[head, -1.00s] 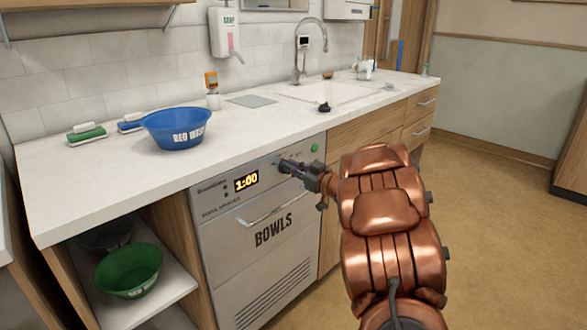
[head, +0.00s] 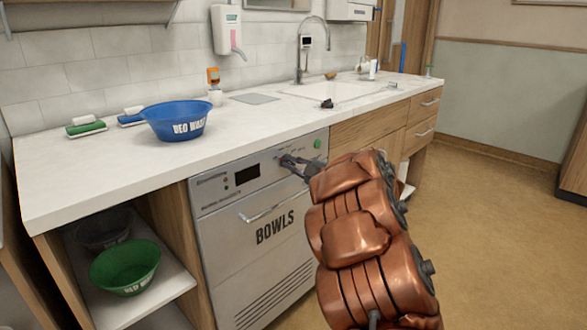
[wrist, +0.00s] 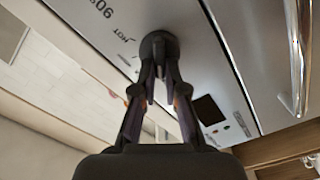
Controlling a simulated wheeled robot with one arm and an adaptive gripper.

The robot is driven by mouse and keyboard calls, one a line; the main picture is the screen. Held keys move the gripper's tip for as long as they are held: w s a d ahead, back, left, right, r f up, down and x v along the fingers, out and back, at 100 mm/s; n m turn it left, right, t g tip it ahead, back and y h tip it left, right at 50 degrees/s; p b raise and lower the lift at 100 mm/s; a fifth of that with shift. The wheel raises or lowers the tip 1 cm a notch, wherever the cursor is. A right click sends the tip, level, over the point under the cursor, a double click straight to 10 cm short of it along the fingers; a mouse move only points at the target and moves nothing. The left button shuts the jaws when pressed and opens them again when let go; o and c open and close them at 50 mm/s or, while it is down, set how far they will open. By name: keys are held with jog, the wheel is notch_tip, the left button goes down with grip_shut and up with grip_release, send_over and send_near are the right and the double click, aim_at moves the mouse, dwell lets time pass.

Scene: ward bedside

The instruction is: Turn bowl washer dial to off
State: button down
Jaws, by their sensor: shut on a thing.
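The bowl washer (head: 262,235) is a silver-grey front marked "BOWLS" under the counter. Its display (head: 247,175) is dark. My gripper (head: 290,162) is at the control panel, right of the display. In the wrist view my gripper (wrist: 160,75) has its two fingers closed on the dark round dial (wrist: 158,46). Printed marks, including "90" and "HOT", show beside the dial. The dial is mostly hidden by the gripper in the head view, and I cannot read its pointer there. A green button (head: 317,144) sits to the right on the panel.
The washer's bar handle (head: 266,212) sticks out below the panel. A blue bowl (head: 178,122) stands on the white counter (head: 85,165) above. A green bowl (head: 125,268) sits on the open shelf at left. The floor at right is clear.

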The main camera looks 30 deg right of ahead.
jog(key=shift+n, duration=0.6)
jog(key=c, duration=1.2)
grip_release()
jog(key=shift+s, duration=0.1)
jog(key=v, duration=1.2)
